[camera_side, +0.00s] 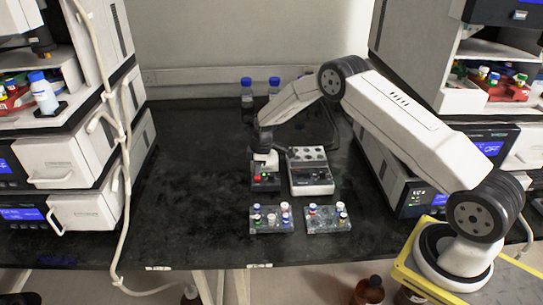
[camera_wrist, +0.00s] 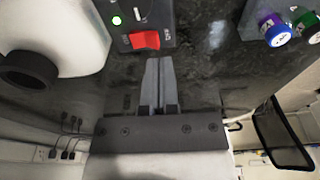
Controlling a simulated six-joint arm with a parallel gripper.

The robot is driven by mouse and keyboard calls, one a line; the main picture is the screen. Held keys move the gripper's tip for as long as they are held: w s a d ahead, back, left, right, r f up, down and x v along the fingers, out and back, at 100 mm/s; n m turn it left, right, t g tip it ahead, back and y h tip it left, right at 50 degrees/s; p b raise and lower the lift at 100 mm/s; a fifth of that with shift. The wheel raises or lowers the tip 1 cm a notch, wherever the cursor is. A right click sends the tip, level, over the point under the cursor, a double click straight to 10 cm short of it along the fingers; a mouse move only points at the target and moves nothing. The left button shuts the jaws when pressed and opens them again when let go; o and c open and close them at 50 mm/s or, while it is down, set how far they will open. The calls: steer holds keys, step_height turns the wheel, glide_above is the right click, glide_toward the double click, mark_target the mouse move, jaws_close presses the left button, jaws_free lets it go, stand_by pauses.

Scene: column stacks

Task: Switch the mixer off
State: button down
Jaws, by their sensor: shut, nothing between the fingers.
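The mixer (camera_side: 266,184) is a small dark-fronted unit in the middle of the bench. In the wrist view its dark panel (camera_wrist: 166,14) carries a red rocker switch (camera_wrist: 146,40) and a lit green lamp (camera_wrist: 116,20). My gripper (camera_side: 262,161) is over the mixer in the side view. In the wrist view my gripper (camera_wrist: 158,60) has its fingers together and empty, with the tips just beside the red switch. I cannot tell whether they touch it. My arm's end hides part of the mixer's top in the side view.
A white and grey device (camera_side: 312,188) stands just right of the mixer. Two vial racks (camera_side: 270,228) (camera_side: 330,226) sit in front. Two blue-capped bottles (camera_side: 246,84) (camera_side: 274,82) stand at the back. Instrument stacks flank the bench; its left middle is clear.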

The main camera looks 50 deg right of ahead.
steer(key=shift+f, duration=1.3)
stand_by(1.4)
steer(key=shift+r, duration=2.5)
